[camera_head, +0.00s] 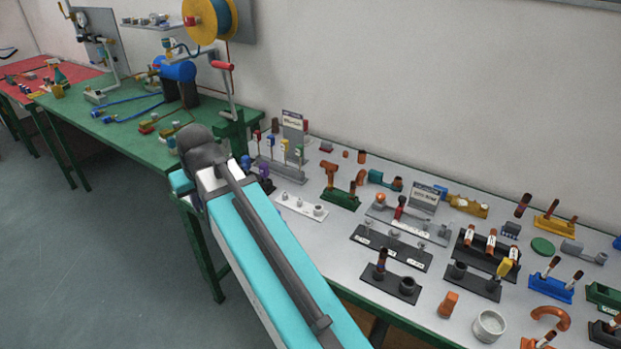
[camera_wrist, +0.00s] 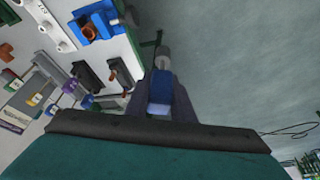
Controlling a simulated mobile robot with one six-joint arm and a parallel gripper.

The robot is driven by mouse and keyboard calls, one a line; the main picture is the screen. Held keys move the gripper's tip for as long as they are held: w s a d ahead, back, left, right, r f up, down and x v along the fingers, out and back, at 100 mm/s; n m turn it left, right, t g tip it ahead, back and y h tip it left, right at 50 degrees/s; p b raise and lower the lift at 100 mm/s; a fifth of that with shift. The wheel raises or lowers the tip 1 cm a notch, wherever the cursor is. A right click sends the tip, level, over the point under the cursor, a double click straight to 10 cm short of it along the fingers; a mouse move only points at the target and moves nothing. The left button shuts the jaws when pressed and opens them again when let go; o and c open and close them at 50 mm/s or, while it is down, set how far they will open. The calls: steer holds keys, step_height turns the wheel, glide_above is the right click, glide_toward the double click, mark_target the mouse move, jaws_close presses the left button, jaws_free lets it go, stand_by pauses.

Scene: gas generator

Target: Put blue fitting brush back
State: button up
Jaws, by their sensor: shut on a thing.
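In the wrist view my gripper (camera_wrist: 160,106) is shut on the blue fitting brush (camera_wrist: 160,90). Its blue handle is between the dark fingers and its grey tip (camera_wrist: 163,60) points away from me. The floor shows behind the tip, beside the table edge. A rack (camera_head: 283,172) with several upright colored-handled brushes stands at the left end of the grey table. Part of it also shows at the left of the wrist view (camera_wrist: 40,104). In the head view my gripper and the held brush are hidden by my arm.
A label sign (camera_head: 292,121) stands behind the rack. A white base with pegs (camera_head: 301,207) is in front of it. Small black holders (camera_wrist: 89,76) and a blue holder (camera_wrist: 82,30) lie near the table edge. The green workbench (camera_head: 85,127) is to the left. Several fixtures crowd the table's right side.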

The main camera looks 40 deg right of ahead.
steer(key=s+f, duration=0.2)
steer(key=f, duration=0.1)
steer(key=shift+s+f, duration=0.15)
steer(key=shift+s, duration=0.2)
steer(key=shift+s, duration=0.1)
